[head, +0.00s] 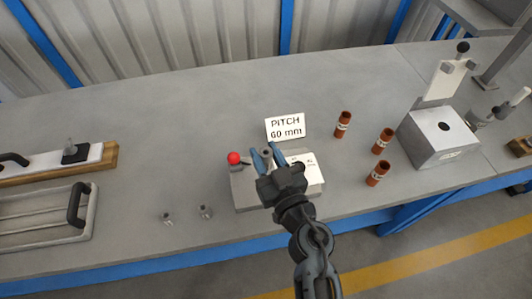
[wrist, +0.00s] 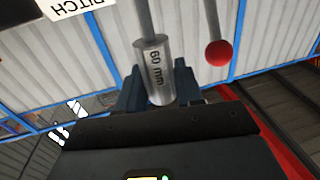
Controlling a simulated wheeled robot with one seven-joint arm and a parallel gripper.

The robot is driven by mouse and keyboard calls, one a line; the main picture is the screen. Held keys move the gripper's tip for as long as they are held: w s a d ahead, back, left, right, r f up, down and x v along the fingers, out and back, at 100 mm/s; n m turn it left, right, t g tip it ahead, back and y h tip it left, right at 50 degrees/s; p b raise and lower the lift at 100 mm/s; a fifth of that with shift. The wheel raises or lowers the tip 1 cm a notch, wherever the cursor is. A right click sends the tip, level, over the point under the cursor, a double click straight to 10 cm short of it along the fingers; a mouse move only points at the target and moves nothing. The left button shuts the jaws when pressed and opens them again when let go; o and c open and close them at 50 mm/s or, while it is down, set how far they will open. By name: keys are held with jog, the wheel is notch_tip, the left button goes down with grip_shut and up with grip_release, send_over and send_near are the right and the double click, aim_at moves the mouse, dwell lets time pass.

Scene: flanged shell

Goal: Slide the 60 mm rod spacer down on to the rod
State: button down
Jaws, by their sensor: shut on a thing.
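The 60 mm spacer (wrist: 155,72) is a grey metal cylinder marked "60 mm". My gripper (head: 266,154) is shut on it; the fingers also show in the wrist view (wrist: 158,85). The thin grey rod (wrist: 147,18) meets the spacer's end nearest the fixture, roughly in line with it. I cannot tell whether the rod's tip is inside the bore. In the head view the spacer's end (head: 266,153) shows small between the fingertips, above the grey fixture block (head: 249,198). My gripper hides the rod there.
A red ball knob (head: 235,158) on a thin stem stands close left of my gripper. Behind is the "PITCH 60 mm" sign (head: 285,128). Two small metal cylinders (head: 205,211) (head: 168,218) stand on the bench, left. Three copper-coloured cylinders (head: 383,141) and a grey box (head: 440,136) stand right.

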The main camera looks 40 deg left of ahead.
jog(key=shift+f+b, duration=1.05)
jog(key=shift+f, duration=0.4)
jog(key=c, duration=0.7)
grip_release()
jog(key=shift+o, duration=0.2)
jog(key=p+v, duration=0.1)
jog(key=v, duration=0.6)
jog(key=shift+s+d, duration=0.2)
jog(key=shift+d, duration=0.15)
